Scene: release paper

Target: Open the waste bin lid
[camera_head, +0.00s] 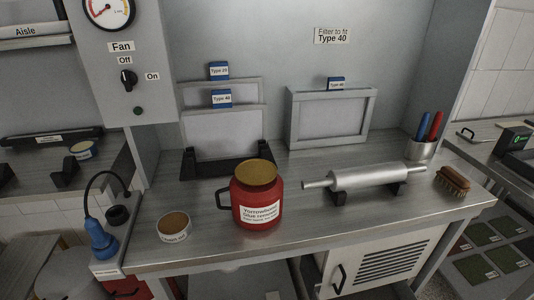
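No bin with a readable waste label shows in the head view. A round grey top (72,278), like a drum or bin, is at the lower left and cut by the bottom edge. A red object (136,289) shows partly under the bench's left front corner. I cannot tell whether either is the waste bin, or whether a lid is open. A red canister (257,192) with a brown-gold top, a side handle and a white label stands upright on the bench. My gripper is not in view.
The metal bench (305,221) also holds a small round tub (174,226), a roller (365,177) on supports, a brush (453,181), a pen cup (420,149) and framed filters (330,118). A vented cabinet (385,262) is below.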

